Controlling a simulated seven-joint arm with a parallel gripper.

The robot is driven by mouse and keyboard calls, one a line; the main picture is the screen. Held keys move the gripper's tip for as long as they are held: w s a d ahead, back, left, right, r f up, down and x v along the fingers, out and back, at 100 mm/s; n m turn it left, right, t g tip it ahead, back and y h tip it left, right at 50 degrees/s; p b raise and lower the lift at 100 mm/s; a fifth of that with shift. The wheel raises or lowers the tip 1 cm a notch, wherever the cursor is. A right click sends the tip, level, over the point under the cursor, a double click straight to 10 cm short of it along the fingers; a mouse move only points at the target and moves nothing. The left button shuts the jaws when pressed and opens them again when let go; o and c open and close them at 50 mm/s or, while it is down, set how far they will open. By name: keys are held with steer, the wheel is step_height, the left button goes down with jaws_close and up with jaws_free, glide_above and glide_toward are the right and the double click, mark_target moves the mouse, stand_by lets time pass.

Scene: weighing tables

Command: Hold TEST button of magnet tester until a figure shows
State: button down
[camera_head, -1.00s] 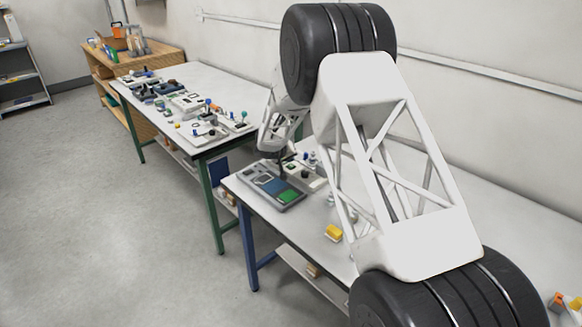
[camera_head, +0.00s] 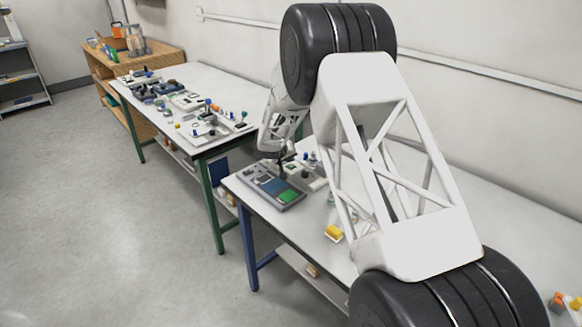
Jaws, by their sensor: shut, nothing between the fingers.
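A grey device with a blue panel, a bright green area and a small dark display stands at the near left corner of the blue-legged table; I take it as the magnet tester (camera_head: 262,187). The green area (camera_head: 289,195) lies at its right front. My gripper (camera_head: 281,174) points down at the back edge of the tester, small and dark in this view. It is shut with nothing in it. I cannot tell whether its tips touch the tester. The TEST button cannot be made out, and no figure is readable on the display.
My arm covers much of the blue-legged table (camera_head: 240,196). Small fixtures stand just behind the tester. A yellow block (camera_head: 333,232) lies to its right. A green-legged table (camera_head: 205,80) with several devices stands behind, left.

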mark_target(290, 166)
steer(key=shift+f, duration=0.85)
stand_by(2.1)
steer(key=shift+r, duration=0.25)
stand_by(1.5)
steer(key=shift+r, duration=0.55)
steer(key=shift+r, duration=2.55)
